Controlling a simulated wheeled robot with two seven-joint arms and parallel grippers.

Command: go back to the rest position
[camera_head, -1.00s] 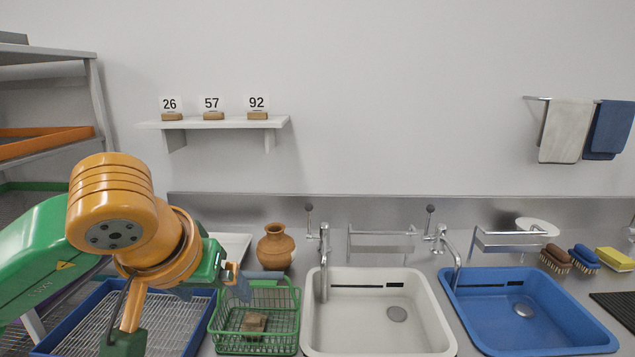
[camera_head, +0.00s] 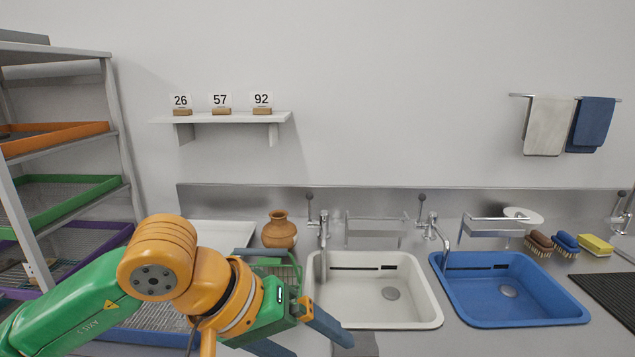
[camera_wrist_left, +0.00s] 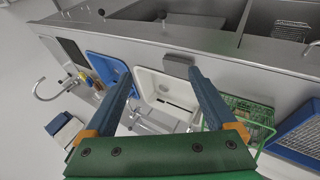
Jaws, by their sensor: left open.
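My left gripper (camera_head: 308,344) is low in the head view, in front of the white sink. Its two blue fingers are spread apart with nothing between them. The left wrist view also shows the open gripper (camera_wrist_left: 160,74), with the sinks beyond its fingers. The green wire basket (camera_head: 292,272) is mostly hidden behind my left arm in the head view. My right gripper is in neither view.
The white sink (camera_head: 430,318) and blue sink (camera_head: 577,318) are set in the counter. A clay jar (camera_head: 279,231) stands behind the basket. Taps (camera_head: 323,232) rise behind the sinks. A rack (camera_head: 122,140) with trays stands at the left.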

